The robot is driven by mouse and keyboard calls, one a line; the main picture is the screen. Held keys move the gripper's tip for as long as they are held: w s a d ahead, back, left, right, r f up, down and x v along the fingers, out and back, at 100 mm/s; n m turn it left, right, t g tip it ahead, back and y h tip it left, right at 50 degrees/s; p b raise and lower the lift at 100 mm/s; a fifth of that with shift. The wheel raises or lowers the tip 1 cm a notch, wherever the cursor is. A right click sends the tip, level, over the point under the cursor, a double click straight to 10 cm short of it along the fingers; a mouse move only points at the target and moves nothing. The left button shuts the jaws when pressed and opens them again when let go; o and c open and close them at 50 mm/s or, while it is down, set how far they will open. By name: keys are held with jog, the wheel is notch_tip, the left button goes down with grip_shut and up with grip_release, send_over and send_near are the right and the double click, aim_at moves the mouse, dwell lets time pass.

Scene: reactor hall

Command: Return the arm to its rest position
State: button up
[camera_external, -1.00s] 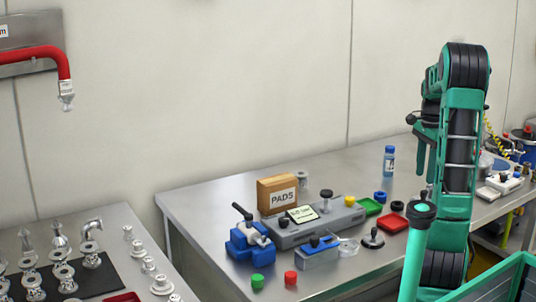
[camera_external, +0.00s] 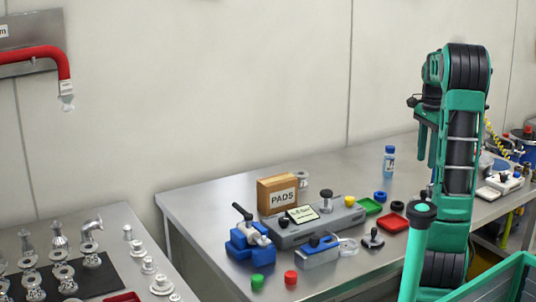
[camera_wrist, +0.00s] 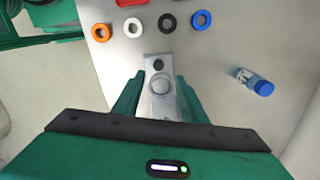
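My arm is folded upright at the right of the external view, with my gripper (camera_external: 427,158) hanging from its upper part, fingers pointing down above the steel bench (camera_external: 225,197). In the wrist view my gripper (camera_wrist: 157,82) has its two green fingers well apart. A grey plate with a dark knob (camera_wrist: 158,65) shows between and beyond the fingers, seemingly on the bench below. I see nothing held. My arm hides part of the bench behind it.
A blue-capped bottle (camera_external: 389,162) stands left of my gripper. A PADS box (camera_external: 277,194) and blue vise (camera_external: 249,240) stand farther left.

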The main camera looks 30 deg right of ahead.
jog(key=s+a+f+n, duration=0.3)
jog(key=s+a+n, duration=0.2)
jog(key=s+a+f+n, duration=0.3)
jog(key=s+a+n, duration=0.1)
jog(key=s+a, duration=0.2)
jog(key=s+a+f+n, duration=0.4)
jog(key=s+a+n, duration=0.1)
jog(key=shift+s+a+n, duration=0.15)
jog(key=shift+s+n, duration=0.15)
jog(key=shift+s, duration=0.05)
jog(key=shift+r, duration=0.1)
jog(key=shift+w+f, duration=0.3)
jog(key=shift+w, duration=0.45)
jog(key=shift+s, duration=0.1)
